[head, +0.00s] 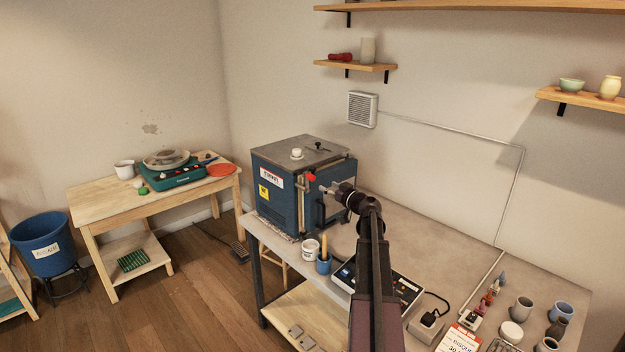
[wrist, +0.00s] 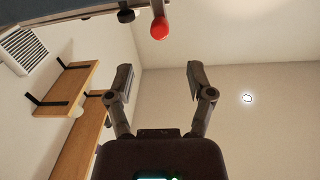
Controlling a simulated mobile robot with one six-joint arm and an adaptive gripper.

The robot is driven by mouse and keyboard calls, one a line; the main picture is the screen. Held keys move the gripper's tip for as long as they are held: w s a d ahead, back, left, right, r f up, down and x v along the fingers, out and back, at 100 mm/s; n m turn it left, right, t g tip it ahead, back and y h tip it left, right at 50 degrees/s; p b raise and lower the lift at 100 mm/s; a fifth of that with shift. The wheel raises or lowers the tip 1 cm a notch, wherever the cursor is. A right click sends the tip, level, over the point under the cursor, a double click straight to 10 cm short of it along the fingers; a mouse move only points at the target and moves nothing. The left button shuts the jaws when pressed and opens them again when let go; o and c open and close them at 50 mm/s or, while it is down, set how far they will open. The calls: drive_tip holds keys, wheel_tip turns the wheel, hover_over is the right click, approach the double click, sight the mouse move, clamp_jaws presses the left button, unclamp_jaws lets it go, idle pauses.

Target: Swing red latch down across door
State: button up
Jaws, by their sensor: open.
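The blue kiln (head: 277,198) stands on the left end of the grey worktable. Its door (head: 338,208) is on the side facing right, partly hidden behind my arm. The red latch knob (head: 311,177) is at the door's left edge, near the upper part of the kiln. In the wrist view the red knob (wrist: 159,29) hangs on a short bar, beyond my fingertips and roughly centred between them. My gripper (wrist: 160,75) is open and empty, its two fingers spread apart. In the head view my gripper (head: 326,189) is close beside the knob, apparently not touching it.
A white mug (head: 310,249) and a blue tool cup (head: 323,264) stand on the table in front of the kiln. A control box (head: 402,290) lies near my arm. Several pots stand at the table's right end. A wall vent (head: 362,109) is behind.

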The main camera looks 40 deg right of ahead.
sight(314, 178)
drive_tip(key=w, duration=0.9)
drive_tip(key=shift+w+a, duration=0.15)
drive_tip(key=shift+w, duration=0.1)
clamp_jaws()
